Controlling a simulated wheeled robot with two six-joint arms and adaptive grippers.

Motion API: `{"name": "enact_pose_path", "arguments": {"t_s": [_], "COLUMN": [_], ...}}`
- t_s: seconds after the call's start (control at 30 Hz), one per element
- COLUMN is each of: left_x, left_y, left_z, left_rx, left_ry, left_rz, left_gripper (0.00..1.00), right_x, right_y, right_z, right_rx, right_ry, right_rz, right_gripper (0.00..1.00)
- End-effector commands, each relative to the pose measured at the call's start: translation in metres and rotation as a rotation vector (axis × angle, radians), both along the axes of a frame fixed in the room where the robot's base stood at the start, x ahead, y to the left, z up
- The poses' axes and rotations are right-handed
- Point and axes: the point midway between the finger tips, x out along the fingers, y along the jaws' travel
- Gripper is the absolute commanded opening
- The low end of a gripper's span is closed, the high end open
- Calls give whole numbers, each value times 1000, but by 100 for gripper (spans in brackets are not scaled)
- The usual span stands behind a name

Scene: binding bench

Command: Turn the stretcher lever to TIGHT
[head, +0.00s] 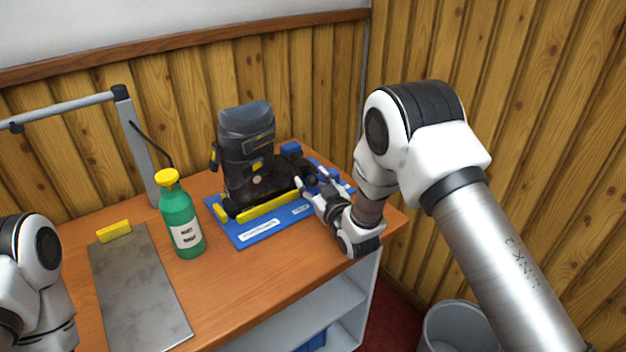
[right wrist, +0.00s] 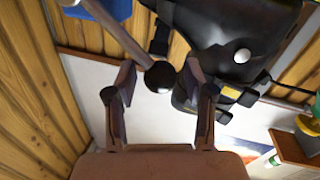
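The stretcher lever is a grey rod (right wrist: 117,32) ending in a black ball knob (right wrist: 160,76) in the right wrist view. My right gripper (right wrist: 158,70) is open, with one finger on each side of the knob and a small gap on both sides. In the head view my right gripper (head: 311,181) is at the right end of the blue base, beside the black boot (head: 248,150). The boot stands upright on the blue base (head: 250,237). White labels on the base are too small to read. My left gripper is out of view; only part of the left arm shows.
A green bottle (head: 181,222) with a yellow cap stands left of the base. A grey metal plate (head: 140,290) with a yellow block (head: 113,231) lies further left. A grey frame (head: 140,150) rises behind. A bin (head: 460,328) stands on the floor at right. The bench front is clear.

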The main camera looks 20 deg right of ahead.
Motion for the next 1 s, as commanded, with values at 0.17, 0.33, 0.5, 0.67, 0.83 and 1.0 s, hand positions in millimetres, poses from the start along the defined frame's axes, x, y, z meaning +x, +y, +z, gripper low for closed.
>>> {"name": "enact_pose_path", "arguments": {"t_s": [0.17,0.33,0.5,0.67,0.83,1.0], "left_x": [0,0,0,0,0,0], "left_y": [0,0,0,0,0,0], "left_z": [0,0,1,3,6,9], "left_rx": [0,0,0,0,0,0], "left_ry": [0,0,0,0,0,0], "left_rz": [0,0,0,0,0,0], "left_gripper": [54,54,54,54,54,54], "right_x": [0,0,0,2,5,10], "right_y": [0,0,-2,-7,-15,-27], "right_z": [0,0,3,8,16,25], "right_rx": [0,2,26,84,188,327], "right_ry": [0,0,9,29,67,116], "right_rz": [0,0,0,0,-1,-2], "right_gripper": [0,0,0,0,0,0]}}
